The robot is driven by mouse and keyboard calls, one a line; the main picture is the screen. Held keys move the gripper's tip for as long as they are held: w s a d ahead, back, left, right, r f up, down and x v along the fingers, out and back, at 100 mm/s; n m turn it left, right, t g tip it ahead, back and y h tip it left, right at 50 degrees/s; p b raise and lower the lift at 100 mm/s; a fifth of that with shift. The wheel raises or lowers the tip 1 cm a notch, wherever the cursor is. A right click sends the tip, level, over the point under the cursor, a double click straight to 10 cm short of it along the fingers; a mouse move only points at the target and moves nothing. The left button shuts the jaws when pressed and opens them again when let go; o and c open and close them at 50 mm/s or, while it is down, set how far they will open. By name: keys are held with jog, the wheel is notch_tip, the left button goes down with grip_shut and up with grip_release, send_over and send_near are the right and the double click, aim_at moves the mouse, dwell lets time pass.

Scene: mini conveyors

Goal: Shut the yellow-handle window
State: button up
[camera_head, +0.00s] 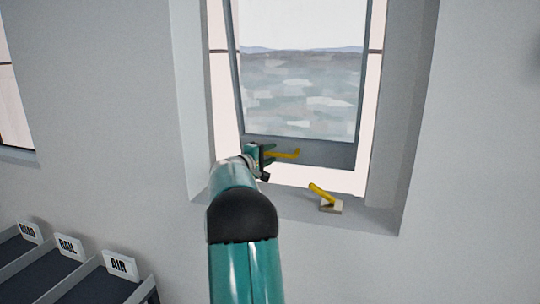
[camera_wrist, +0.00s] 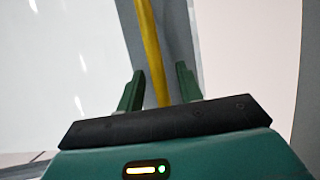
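The window's grey-framed sash (camera_head: 330,153) hangs open in a wall recess, with pale gaps beside it and below its bottom rail. A yellow handle (camera_head: 285,155) sticks out at the bottom rail. My gripper (camera_head: 264,158) is at the left end of this handle. In the wrist view, the yellow handle (camera_wrist: 152,50) runs between the two green fingers of my gripper (camera_wrist: 160,88). The fingers are apart, with space on both sides of the bar. A second yellow lever (camera_head: 320,192) stands tilted on a small beige block on the sill.
The window sill (camera_head: 370,217) and the recess's side walls (camera_head: 405,110) border the sash. Dark conveyor lanes with signs ROAD, RAIL and AIR (camera_head: 120,266) are at lower left. Another window (camera_head: 14,110) shows at the left edge. Grey wall is on the right.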

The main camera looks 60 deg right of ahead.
jog(key=shift+d, duration=0.2)
grip_shut()
jog(key=shift+n+t+y, duration=0.4)
jog(key=shift+n+y, duration=0.1)
jog(key=shift+y, duration=0.4)
jog(key=a, duration=0.5)
jog(key=s+a, duration=0.1)
jog(key=a, duration=0.5)
jog(key=s+a, duration=0.1)
jog(key=a, duration=0.4)
jog(key=shift+s+a+r, duration=0.1)
jog(key=shift+a+r, duration=0.05)
jog(key=shift+a, duration=0.3)
jog(key=shift+s+a, duration=0.1)
jog(key=shift+a, duration=0.25)
jog(key=shift+c, duration=0.5)
grip_release()
jog(key=shift+a, duration=0.15)
jog(key=shift+o, duration=0.5)
jog(key=shift+s+d+f, duration=0.1)
jog(key=shift+d+f, duration=0.2)
jog(key=v, duration=1.4)
